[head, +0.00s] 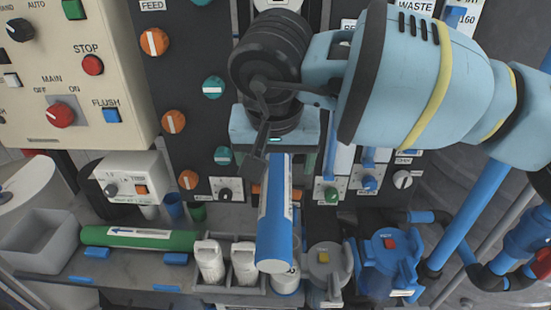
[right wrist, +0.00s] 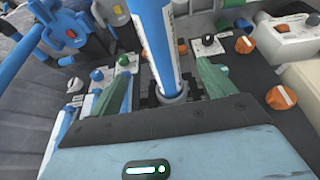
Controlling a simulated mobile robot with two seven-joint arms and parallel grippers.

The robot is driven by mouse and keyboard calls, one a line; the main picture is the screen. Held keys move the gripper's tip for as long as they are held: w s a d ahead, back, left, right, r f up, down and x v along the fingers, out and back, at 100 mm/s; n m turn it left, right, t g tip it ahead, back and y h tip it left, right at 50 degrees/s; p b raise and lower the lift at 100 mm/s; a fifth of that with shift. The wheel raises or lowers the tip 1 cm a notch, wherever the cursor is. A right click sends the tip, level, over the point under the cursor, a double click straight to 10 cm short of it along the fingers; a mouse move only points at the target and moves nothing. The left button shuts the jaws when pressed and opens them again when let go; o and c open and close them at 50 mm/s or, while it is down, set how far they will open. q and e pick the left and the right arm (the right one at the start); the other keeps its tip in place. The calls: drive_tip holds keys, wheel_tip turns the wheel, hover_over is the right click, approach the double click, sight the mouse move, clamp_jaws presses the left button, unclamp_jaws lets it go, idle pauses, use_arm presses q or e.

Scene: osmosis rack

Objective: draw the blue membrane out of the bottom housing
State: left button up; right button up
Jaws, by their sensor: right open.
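The blue membrane (head: 275,225) is a long blue cylinder with a white label strip. In the head view it slants down toward the bench, with its round end facing me. My right gripper (head: 280,158) is at its upper part. In the right wrist view the membrane (right wrist: 160,45) passes between the two green fingers of the right gripper (right wrist: 164,72), with visible gaps on both sides. The gripper is open. A grey ring (right wrist: 172,97) surrounds the membrane's inner end; I cannot tell whether this is the bottom housing's mouth. My left gripper is not in view.
A green tube (head: 125,237) lies on the bench at left beside a grey bin (head: 40,245). White bottles (head: 210,262), a grey vessel (head: 325,268) and a blue vessel (head: 390,262) stand near the membrane's end. Knobs on the dark panel (head: 185,105) are close by.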

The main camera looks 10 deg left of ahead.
sight(275, 188)
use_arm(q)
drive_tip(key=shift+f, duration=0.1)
use_arm(e)
drive_tip(key=shift+f, duration=0.15)
drive_tip(key=shift+b+x, duration=0.8)
drive_tip(key=shift+x, duration=0.75)
drive_tip(key=shift+b+x, duration=1.15)
drive_tip(key=shift+x, duration=0.95)
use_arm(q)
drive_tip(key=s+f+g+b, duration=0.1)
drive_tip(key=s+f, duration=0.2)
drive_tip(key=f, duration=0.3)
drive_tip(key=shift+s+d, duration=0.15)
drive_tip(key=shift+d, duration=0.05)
use_arm(e)
drive_tip(key=shift+x, duration=2)
drive_tip(key=shift+c, duration=0.4)
drive_tip(key=c, duration=1.2)
drive_tip(key=shift+s, duration=0.1)
drive_tip(key=shift+c, duration=0.2)
drive_tip(key=shift+s, duration=0.1)
